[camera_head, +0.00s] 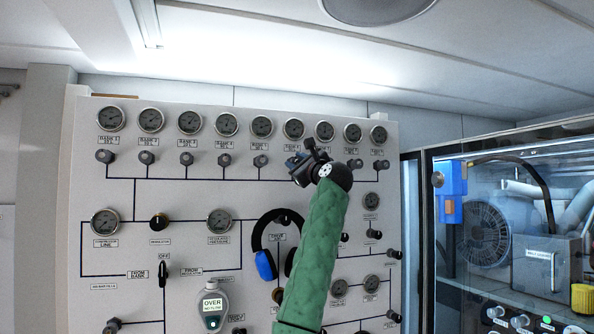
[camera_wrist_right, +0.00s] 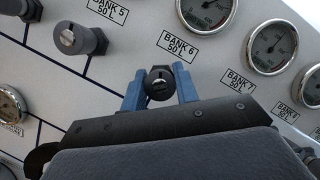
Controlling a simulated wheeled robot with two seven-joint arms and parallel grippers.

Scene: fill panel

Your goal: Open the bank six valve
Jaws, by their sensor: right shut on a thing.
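The bank six valve knob (camera_wrist_right: 160,84) is a dark round knob just below the "BANK 6" label (camera_wrist_right: 178,46) in the right wrist view. My right gripper (camera_wrist_right: 160,88) has its two blue fingers on either side of this knob and is shut on it. In the head view my right gripper (camera_head: 302,166) is at the upper row of valves on the panel, at the end of my green-sleeved arm. The gripper hides the bank six knob there. My left gripper is not in view.
The bank 5 knob (camera_wrist_right: 80,38) is up and left of my fingers. A gauge row (camera_head: 226,124) runs along the panel top (camera_head: 170,99). Black and blue headphones (camera_head: 264,262) hang by my forearm. A glass-fronted cabinet (camera_head: 520,160) stands at right.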

